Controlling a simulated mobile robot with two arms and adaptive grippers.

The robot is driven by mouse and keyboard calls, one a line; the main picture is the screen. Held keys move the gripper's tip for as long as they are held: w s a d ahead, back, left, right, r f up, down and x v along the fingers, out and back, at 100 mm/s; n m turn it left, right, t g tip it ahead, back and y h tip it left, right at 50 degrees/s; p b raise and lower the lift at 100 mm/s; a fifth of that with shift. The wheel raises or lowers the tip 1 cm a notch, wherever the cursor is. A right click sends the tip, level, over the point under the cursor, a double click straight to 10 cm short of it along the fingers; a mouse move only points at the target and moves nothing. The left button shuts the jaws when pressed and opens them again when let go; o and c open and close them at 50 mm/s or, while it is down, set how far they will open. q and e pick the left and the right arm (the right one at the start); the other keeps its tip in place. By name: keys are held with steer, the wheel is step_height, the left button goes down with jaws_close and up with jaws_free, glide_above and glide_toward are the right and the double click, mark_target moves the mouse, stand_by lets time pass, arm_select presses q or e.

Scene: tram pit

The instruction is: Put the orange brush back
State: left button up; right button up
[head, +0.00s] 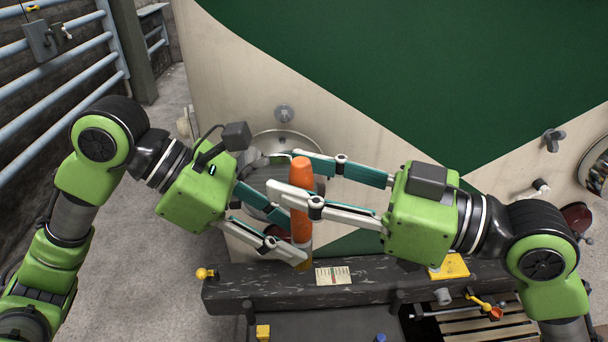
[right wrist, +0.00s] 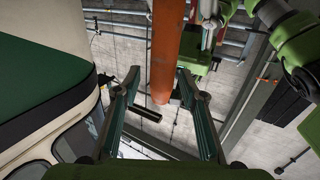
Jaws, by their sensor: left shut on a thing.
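The orange brush (head: 301,171) is upright in front of the tram, above the dark bench. Its handle also shows in the right wrist view (right wrist: 166,50). My left gripper (head: 293,238) is shut on the lower part of the brush. The brush's lower end is partly hidden by the fingers. My right gripper (head: 284,173) is higher up, with its fingers spread on either side of the handle. In the right wrist view its fingers (right wrist: 162,85) stand apart, with gaps between them and the handle.
A dark bench (head: 235,293) with a paper label (head: 333,275) and yellow knobs runs below the grippers. The green and cream tram (head: 400,70) stands close behind. Blue railings (head: 60,85) are at the left. The grey floor at the left is clear.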

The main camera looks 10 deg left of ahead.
jaws_close()
arm_select(q)
steer(key=o, duration=1.2)
